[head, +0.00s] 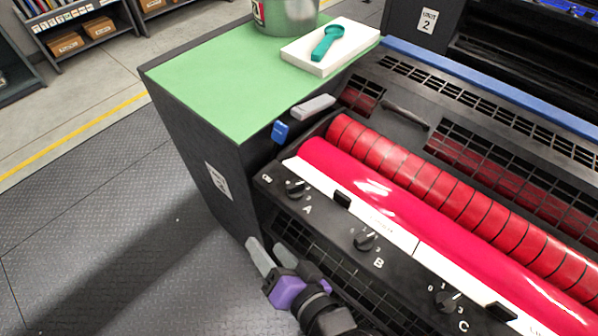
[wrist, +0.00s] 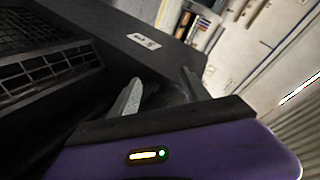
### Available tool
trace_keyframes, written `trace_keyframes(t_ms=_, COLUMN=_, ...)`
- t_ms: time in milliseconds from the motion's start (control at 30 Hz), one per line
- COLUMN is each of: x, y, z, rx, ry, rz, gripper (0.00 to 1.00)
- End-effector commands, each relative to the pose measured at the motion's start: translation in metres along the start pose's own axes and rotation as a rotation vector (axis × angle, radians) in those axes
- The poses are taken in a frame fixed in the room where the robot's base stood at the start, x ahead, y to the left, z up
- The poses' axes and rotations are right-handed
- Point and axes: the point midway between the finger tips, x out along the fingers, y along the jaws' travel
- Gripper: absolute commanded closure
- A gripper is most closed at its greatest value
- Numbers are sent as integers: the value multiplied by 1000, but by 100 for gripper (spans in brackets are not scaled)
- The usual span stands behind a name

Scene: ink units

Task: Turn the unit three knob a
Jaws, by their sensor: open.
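Knob A (head: 296,188) is a small black knob on the dark front panel (head: 325,215) of the press unit, above the white letter A in the head view. My gripper (head: 265,246) is below and a little left of knob A in the head view, apart from it. It is open, with nothing between its fingers. In the wrist view my gripper (wrist: 160,82) shows two spread grey fingers against a dark surface. Knob A does not show in the wrist view. The side label (head: 217,181) is too blurred to read surely.
Knob B (head: 366,240) and knob C (head: 447,299) sit along the same panel. A black grille (head: 345,290) lies below it, and a glossy red roller (head: 400,205) above. A green-topped cabinet (head: 195,80) stands at left. The floor (head: 90,240) at left is clear.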

Motion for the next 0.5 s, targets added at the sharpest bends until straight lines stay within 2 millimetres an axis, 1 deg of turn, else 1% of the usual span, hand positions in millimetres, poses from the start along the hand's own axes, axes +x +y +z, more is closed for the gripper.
trace_keyframes(t_ms=33, x=14, y=-23, z=-10, rx=-9, ry=-45, rz=-37, gripper=45)
trace_keyframes(t_ms=100, x=30, y=-47, z=-13, rx=-17, ry=-122, rz=-76, gripper=45)
trace_keyframes(t_ms=200, x=46, y=-78, z=-16, rx=-48, ry=-237, rz=-114, gripper=45)
trace_keyframes(t_ms=300, x=57, y=-103, z=-20, rx=-95, ry=-356, rz=-129, gripper=45)
trace_keyframes(t_ms=400, x=62, y=-120, z=-24, rx=-155, ry=-476, rz=-118, gripper=45)
trace_keyframes(t_ms=500, x=63, y=-129, z=-31, rx=-226, ry=-591, rz=-77, gripper=45)
